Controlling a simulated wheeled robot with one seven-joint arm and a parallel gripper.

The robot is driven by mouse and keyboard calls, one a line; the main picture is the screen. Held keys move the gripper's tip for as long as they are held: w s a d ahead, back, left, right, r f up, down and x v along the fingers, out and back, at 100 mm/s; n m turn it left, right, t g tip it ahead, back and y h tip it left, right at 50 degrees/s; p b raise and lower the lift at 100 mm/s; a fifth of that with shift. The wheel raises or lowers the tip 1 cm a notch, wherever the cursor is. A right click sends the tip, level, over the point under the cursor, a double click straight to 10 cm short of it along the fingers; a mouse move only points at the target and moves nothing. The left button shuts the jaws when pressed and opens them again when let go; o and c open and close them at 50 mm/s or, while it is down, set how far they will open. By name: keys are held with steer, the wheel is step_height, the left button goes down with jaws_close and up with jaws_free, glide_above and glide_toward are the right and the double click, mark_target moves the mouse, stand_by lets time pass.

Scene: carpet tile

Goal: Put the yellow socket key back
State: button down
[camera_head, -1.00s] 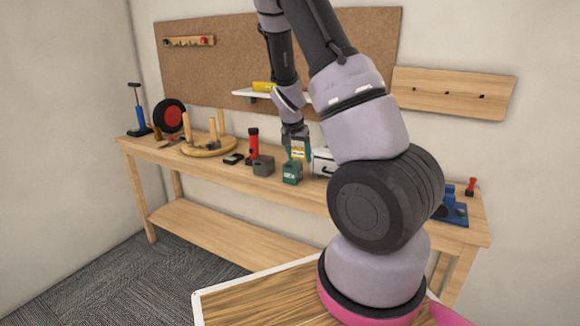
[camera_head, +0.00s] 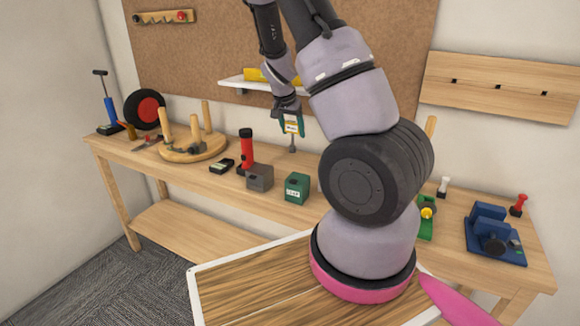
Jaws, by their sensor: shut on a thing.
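My gripper (camera_head: 292,127) is in the middle of the camera view, pointing down above the back part of the workbench. It is shut on the yellow socket key (camera_head: 291,126). A little yellow shows between the fingers, and a thin grey shaft hangs upright below them. I cannot tell whether the shaft's tip touches the bench. A green block (camera_head: 297,188) with a dark opening on top and a pale label stands in front of the key, apart from it. A grey block (camera_head: 260,178) stands to its left.
The workbench (camera_head: 225,185) also holds a red torch (camera_head: 246,150), a round pegged wooden stand (camera_head: 195,150) and a blue vise (camera_head: 495,238). A white shelf (camera_head: 240,84) is behind my arm. A wooden wall rack (camera_head: 500,85) is at right. My arm hides part of the bench.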

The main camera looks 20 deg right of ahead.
mark_target(291, 149)
step_height(291, 149, down, 6)
steer(key=shift+w+f, duration=0.1)
steer(key=shift+w, duration=0.05)
steer(key=shift+f, duration=1.75)
jaws_free()
steer(key=shift+f, duration=0.15)
